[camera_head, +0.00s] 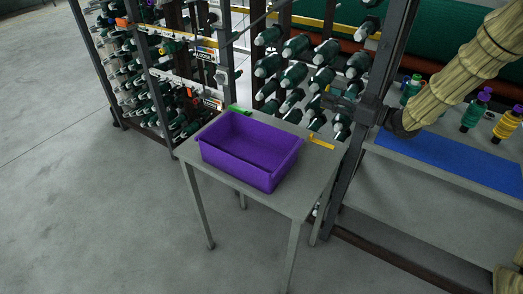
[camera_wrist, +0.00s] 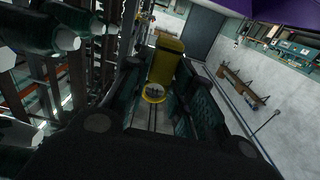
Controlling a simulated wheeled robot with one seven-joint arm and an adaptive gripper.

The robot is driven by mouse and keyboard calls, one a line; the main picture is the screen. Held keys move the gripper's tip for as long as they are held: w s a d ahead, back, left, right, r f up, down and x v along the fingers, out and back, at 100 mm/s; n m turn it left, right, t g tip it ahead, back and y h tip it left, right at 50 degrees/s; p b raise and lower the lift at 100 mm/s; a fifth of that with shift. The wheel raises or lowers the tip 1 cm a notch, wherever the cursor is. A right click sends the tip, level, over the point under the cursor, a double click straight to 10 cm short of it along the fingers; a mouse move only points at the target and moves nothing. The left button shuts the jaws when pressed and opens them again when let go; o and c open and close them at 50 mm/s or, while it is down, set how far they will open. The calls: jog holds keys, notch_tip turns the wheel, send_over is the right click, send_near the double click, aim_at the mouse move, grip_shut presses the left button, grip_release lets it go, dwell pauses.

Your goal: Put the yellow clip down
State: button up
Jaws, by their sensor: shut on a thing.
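The yellow clip (camera_wrist: 166,58) is between the two dark finger pads of my gripper (camera_wrist: 160,90) in the wrist view, and the pads are shut on it. In the head view my gripper (camera_head: 333,98) is level and points left, above and behind the right back part of the grey table (camera_head: 296,196). A small bit of yellow shows at its tip. The purple bin (camera_head: 270,176) stands on the table, to the left of and below my gripper in the picture. The bin's floor looks empty. Its purple edge also shows at the top right of the wrist view (camera_wrist: 248,7).
A rack of green spools (camera_head: 296,74) stands close behind. A dark post (camera_head: 369,112) stands beside my gripper. A blue mat (camera_head: 450,160) covers the right bench.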

jog(key=b, duration=0.7)
send_over(320, 151)
notch_tip(320, 151, down, 8)
jog(key=shift+f, duration=5.05)
jog(key=shift+f, duration=0.2)
jog(key=o, duration=0.9)
jog(key=shift+c, duration=0.2)
jog(key=shift+r, duration=0.1)
jog(key=shift+w+r, duration=0.1)
jog(key=shift+r, duration=0.1)
jog(key=v, duration=1.2)
